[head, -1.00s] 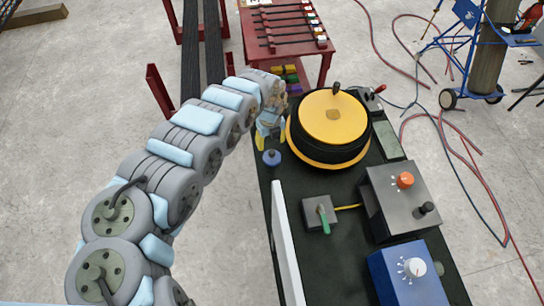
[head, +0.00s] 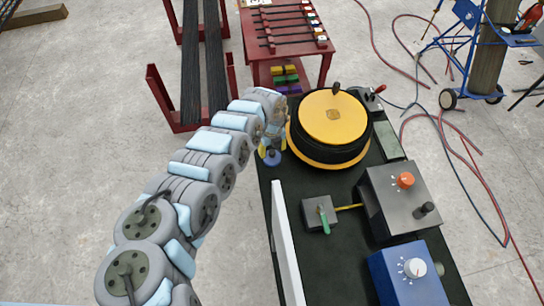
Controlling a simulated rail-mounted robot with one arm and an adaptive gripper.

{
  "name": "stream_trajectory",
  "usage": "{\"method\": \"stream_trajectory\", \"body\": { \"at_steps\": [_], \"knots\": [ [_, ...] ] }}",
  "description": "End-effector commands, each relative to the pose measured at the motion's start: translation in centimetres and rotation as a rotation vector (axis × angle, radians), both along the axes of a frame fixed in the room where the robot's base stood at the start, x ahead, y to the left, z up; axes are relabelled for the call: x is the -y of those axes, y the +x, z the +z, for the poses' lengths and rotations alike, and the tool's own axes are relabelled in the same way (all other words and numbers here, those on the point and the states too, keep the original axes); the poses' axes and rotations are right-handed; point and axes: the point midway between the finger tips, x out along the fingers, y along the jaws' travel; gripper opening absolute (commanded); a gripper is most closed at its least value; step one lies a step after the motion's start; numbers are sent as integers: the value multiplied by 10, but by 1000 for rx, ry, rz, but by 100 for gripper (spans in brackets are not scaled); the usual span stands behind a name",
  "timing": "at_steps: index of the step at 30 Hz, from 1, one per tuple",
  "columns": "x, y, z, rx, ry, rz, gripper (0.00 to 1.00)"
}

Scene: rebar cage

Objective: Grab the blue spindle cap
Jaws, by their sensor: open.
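The blue spindle cap (head: 272,158) stands on the dark bench top (head: 300,246), near its left edge and to the left of the round yellow-topped turntable (head: 334,122). My gripper (head: 271,153) is at the cap, with its yellow fingertips on either side of the cap's upper part. The fingers are open. I cannot tell whether either fingertip touches the cap. The upper part of the gripper is partly hidden behind the end of my arm.
A white upright panel (head: 287,245) stands along the bench's left edge. A small grey box with a green lever (head: 322,213), a grey control box (head: 398,200) and a blue control box (head: 408,274) are nearer. A red table (head: 285,49) stands behind.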

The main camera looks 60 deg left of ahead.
Motion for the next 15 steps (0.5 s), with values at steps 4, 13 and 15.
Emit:
{"method": "stream_trajectory", "body": {
  "at_steps": [4,13,15],
  "knots": [
    [1,1,-12,3,-3,0,60],
    [1,0,-25,-1,-2,1,60],
    [1,0,-26,-1,-2,1,60]
  ]
}}
